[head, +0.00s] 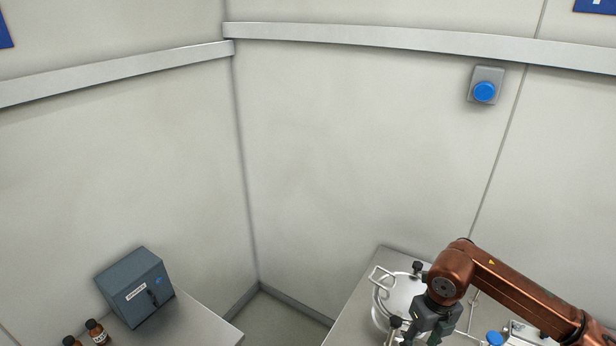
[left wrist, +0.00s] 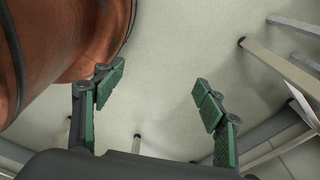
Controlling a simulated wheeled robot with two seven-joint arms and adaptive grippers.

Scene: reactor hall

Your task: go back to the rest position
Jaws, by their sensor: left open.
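My left gripper (left wrist: 158,85) shows in the left wrist view, with its two green-padded fingers spread apart and nothing between them. Bare floor lies behind the fingers. My left arm does not show in the head view. My right arm comes in from the right in the head view, and its gripper (head: 432,322) is low over the right table beside a round metal vessel (head: 396,294). The right fingertips are too hidden to tell whether they are open or shut, or whether they touch the vessel.
A grey-blue box (head: 136,288) and two brown bottles (head: 97,331) stand on the left table (head: 208,329). A blue wall button (head: 484,92) is at upper right. A gap of floor separates the tables. Table legs (left wrist: 275,62) show at right in the left wrist view.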

